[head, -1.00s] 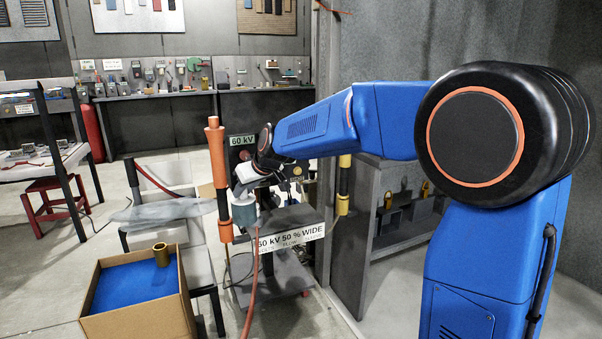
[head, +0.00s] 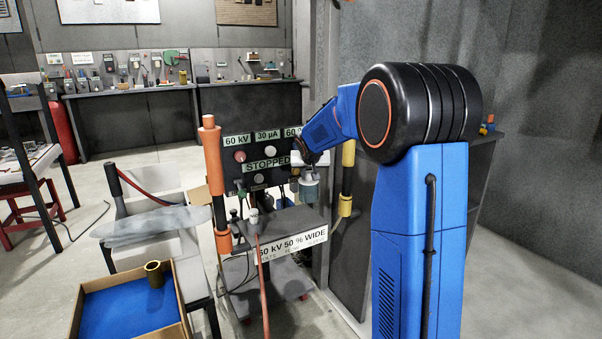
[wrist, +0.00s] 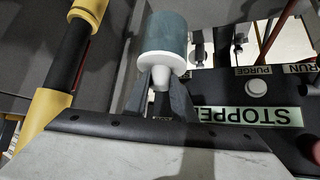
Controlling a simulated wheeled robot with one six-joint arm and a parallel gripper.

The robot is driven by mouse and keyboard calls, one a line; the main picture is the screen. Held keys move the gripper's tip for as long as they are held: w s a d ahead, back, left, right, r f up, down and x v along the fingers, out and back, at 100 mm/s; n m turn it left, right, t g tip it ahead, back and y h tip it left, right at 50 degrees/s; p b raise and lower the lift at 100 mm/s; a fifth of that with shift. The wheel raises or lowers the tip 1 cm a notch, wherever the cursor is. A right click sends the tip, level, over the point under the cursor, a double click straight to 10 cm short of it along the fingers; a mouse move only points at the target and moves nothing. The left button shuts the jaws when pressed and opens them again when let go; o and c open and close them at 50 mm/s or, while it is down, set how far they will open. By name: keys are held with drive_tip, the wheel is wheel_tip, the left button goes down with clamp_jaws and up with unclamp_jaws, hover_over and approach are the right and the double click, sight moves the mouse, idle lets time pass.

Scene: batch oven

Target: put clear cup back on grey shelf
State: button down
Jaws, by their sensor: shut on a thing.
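My gripper (head: 305,168) is shut on the cup (head: 309,188), a grey-teal, partly see-through cylinder with a white collar. In the wrist view the cup (wrist: 167,35) is gripped by the white knob at its end, between the dark fingertips (wrist: 161,98). It hangs in the air in front of the black control panel, just left of the yellow-and-black post. I cannot tell for sure which surface is the grey shelf; a grey ledge (head: 482,138) shows at the right, partly hidden behind my arm, with small coloured things on it.
A black panel (head: 222,118) with buttons and a STOPPED sign stands behind the cup. A grey cart top (head: 290,222) lies below. An orange post (head: 215,180) and a yellow-and-black post (head: 347,180) flank it. A cardboard box (head: 182,300) stands front left. Floor at right is clear.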

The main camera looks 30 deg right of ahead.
idle(0.4)
drive_tip(key=shift+s+f, duration=0.1)
drive_tip(key=shift+f, duration=0.05)
wheel_tip(320, 180, down, 6)
drive_tip(key=shift+f, duration=0.2)
idle(0.4)
drive_tip(key=shift+f, duration=0.6)
idle(0.7)
drive_tip(key=c, duration=1.4)
unclamp_jaws()
drive_tip(key=v, duration=1.7)
drive_tip(key=shift+s, duration=0.2)
